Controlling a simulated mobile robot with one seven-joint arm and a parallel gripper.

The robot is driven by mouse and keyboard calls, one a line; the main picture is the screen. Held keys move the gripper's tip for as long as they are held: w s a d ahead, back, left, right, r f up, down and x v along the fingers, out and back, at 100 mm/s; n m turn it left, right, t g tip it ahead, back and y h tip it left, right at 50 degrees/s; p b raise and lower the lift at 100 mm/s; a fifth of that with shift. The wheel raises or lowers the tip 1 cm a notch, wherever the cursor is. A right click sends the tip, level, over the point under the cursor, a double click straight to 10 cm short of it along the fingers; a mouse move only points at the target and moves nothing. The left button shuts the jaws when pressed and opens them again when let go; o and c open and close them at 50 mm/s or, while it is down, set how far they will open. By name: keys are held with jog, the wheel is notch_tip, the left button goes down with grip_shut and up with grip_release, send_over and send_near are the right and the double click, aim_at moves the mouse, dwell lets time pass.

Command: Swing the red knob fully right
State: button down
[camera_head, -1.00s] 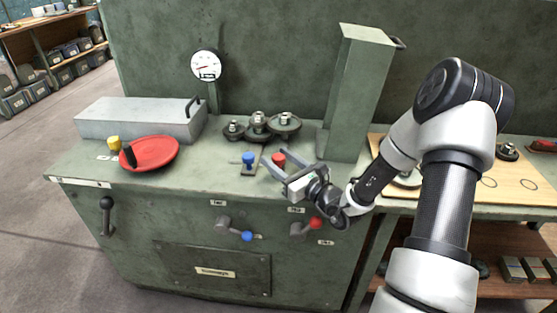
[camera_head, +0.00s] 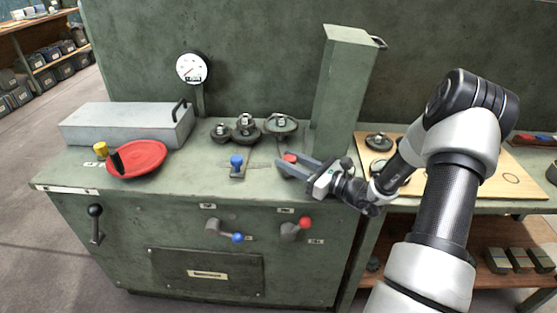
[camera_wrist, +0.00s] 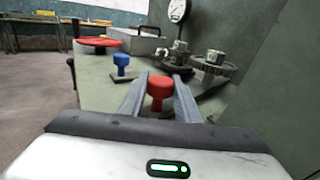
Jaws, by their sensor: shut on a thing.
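The red knob (camera_head: 289,157) stands on the green bench top, right of the blue knob (camera_head: 237,161). My gripper (camera_head: 285,161) reaches in from the right, low over the bench top, and is shut on the red knob. In the wrist view the red knob (camera_wrist: 160,86) sits between the two grey fingers (camera_wrist: 160,92). The blue knob (camera_wrist: 121,60) shows to the left there. The fingers partly hide the red knob's base and slot in the head view.
A green column (camera_head: 340,90) rises close behind my gripper. A red handwheel (camera_head: 137,158) is at the left. A red-balled lever (camera_head: 305,222) and a blue-balled lever (camera_head: 237,238) stick out from the bench front.

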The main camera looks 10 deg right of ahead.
jog(key=shift+d, duration=0.15)
jog(key=c, duration=1.4)
grip_release()
jog(key=shift+o, duration=0.2)
jog(key=p+v, duration=0.2)
jog(key=v, duration=1.5)
jog(key=shift+s+d, duration=0.1)
jog(key=shift+s, duration=0.1)
jog(key=shift+r, duration=0.1)
